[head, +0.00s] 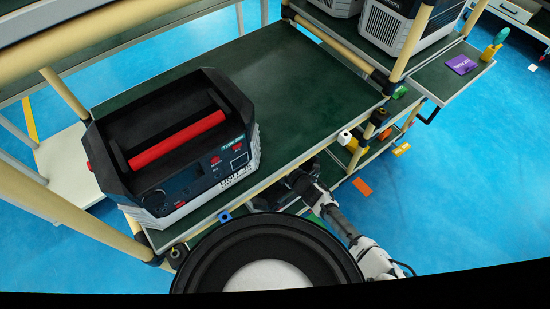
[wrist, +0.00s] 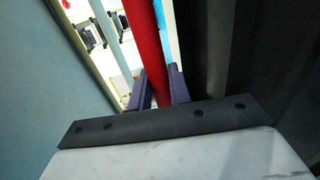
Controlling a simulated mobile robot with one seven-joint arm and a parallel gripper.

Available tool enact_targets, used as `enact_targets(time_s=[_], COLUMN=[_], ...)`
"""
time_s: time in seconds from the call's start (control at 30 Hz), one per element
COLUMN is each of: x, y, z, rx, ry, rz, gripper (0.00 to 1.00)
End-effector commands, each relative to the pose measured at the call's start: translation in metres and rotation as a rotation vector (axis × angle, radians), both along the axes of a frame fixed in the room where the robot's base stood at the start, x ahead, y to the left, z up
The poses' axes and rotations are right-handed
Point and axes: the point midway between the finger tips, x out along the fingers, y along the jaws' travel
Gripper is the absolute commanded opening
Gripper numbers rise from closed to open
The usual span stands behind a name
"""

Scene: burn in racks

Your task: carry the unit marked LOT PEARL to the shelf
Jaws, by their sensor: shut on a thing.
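In the wrist view, my gripper (wrist: 160,88) is shut on a red bar (wrist: 148,40), with one purple finger on each side. The bar looks like a handle. A dark surface lies to its right; the thing it belongs to is mostly out of view. In the head view, my arm reaches below the green shelf top, and my gripper is hidden. A black and grey unit (head: 187,167) with a red handle stands on that shelf top (head: 290,90), apart from my arm. Its front lettering begins "UNIT". I cannot read LOT PEARL anywhere.
Two more grey units (head: 402,32) stand on the shelf at upper right. A purple card (head: 461,64) lies on a side board beside them. Cream posts and rails frame the rack. An orange card (head: 362,187) lies low at the right. Blue floor is open at right.

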Motion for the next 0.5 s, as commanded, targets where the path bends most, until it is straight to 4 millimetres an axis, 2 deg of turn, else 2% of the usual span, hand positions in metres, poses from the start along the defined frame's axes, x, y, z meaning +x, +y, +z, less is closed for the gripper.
enact_targets(time_s=[0.03, 0.07, 0.2, 0.5], x=[0.0016, 0.0000, -0.0001, -0.0001], y=[0.0013, 0.0001, 0.0001, 0.0001], z=[0.0040, -0.0011, -0.0009, 0.0007], rx=[0.007, 0.000, 0.000, 0.000], ry=[-0.011, 0.000, 0.000, 0.000], rz=[0.003, 0.000, 0.000, 0.000], gripper=[0.00, 0.23, 0.41, 0.41])
